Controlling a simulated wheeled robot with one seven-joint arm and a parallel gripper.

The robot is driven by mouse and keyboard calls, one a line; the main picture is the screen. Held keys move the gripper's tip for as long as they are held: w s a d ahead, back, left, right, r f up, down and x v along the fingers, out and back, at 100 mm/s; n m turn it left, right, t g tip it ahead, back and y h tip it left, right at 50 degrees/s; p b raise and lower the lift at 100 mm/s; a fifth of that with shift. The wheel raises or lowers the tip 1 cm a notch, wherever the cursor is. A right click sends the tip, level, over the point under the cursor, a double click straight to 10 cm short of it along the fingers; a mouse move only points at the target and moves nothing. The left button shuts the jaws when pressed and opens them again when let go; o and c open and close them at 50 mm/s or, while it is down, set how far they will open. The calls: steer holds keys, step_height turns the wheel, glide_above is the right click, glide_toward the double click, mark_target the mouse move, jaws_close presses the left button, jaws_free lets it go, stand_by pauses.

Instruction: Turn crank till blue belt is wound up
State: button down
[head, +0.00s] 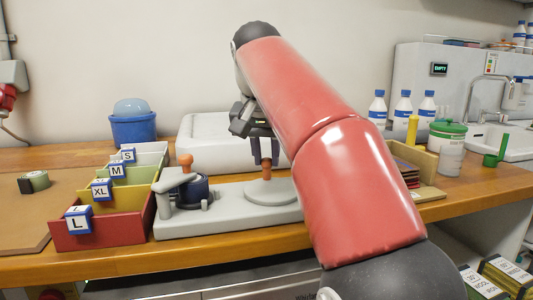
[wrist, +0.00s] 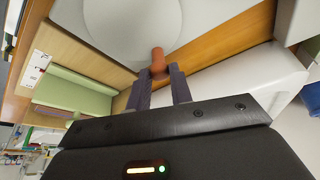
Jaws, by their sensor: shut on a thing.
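A long pale grey base (head: 225,218) stands on the bench. At its left end a dark blue roll, which looks like the wound belt (head: 194,191), sits under a grey arm with an orange knob (head: 186,160). At its right end is a flat pale grey disc (head: 270,193), also in the wrist view (wrist: 130,22). My gripper (head: 265,163) points down over this disc, its dark fingers shut on an upright orange peg (wrist: 158,58) near the disc's edge. The peg looks like the crank handle. No loose stretch of belt shows clearly.
Coloured size bins (head: 100,228) stand close at the left of the base. A white case (head: 205,145) and a blue tub (head: 133,125) are behind. A wooden tray (head: 425,158), bottles (head: 403,107) and a green-lidded jar (head: 447,135) are at the right.

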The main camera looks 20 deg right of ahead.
steer(key=n, duration=0.2)
steer(key=a+n+y, duration=0.1)
steer(key=n+y, duration=0.1)
steer(key=n, duration=0.1)
steer(key=shift+s+a+n, duration=0.3)
steer(key=n, duration=0.2)
steer(key=s+a+n+y, duration=0.1)
steer(key=n, duration=0.1)
steer(key=n+y, duration=0.1)
steer(key=n, duration=0.1)
steer(key=shift+s+a, duration=0.15)
steer(key=shift+y, duration=0.3)
steer(key=c, duration=1.3)
jaws_free()
steer(key=shift+o, duration=0.2)
steer(key=shift+r, duration=0.1)
steer(key=v, duration=0.7)
steer(key=shift+r, duration=0.4)
